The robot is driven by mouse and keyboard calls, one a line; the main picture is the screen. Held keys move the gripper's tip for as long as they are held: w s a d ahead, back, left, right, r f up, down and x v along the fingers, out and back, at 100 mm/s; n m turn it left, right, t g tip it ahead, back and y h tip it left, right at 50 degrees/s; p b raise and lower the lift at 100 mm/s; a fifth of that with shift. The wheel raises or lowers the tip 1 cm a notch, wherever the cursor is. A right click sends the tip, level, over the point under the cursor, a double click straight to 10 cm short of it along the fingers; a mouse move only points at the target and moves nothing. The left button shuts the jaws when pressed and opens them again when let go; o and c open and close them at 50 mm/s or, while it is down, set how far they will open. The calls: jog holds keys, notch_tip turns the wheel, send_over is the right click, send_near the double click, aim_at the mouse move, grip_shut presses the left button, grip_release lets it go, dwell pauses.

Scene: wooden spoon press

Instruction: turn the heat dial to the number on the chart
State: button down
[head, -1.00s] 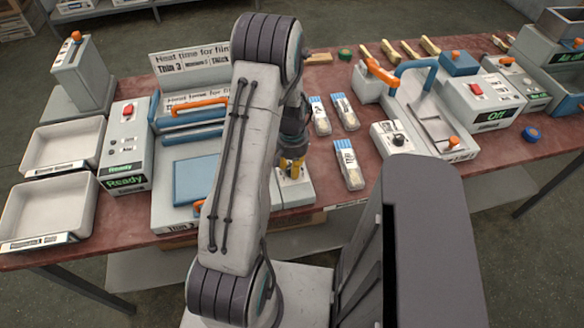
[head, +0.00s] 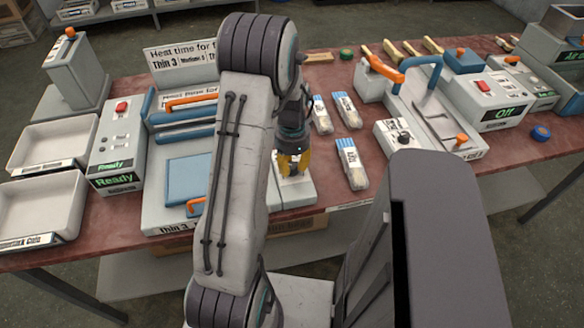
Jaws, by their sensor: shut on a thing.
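My gripper (head: 293,163) has yellow fingertips and points down over a small white box (head: 297,193) at the table's front edge, right of the blue-and-white press (head: 188,182). It is shut on the heat dial there; the fingers hide the dial and its setting. A front label (head: 175,229) on the press reads "Thin" and a number that looks like 3.
A green "Ready" unit (head: 116,150) and two white trays (head: 42,208) are at left. Several film packs (head: 351,163) lie right of my gripper. Another white machine (head: 393,133) with a dial and an "Off" unit (head: 500,110) stand further right.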

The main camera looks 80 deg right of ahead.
aim_at(292, 165)
jog(key=shift+f+m+b, duration=0.15)
jog(key=shift+m+b, duration=0.5)
jog(key=shift+m, duration=1.25)
jog(key=shift+a, duration=0.1)
jog(key=c, duration=0.9)
grip_release()
notch_tip(292, 165, up, 12)
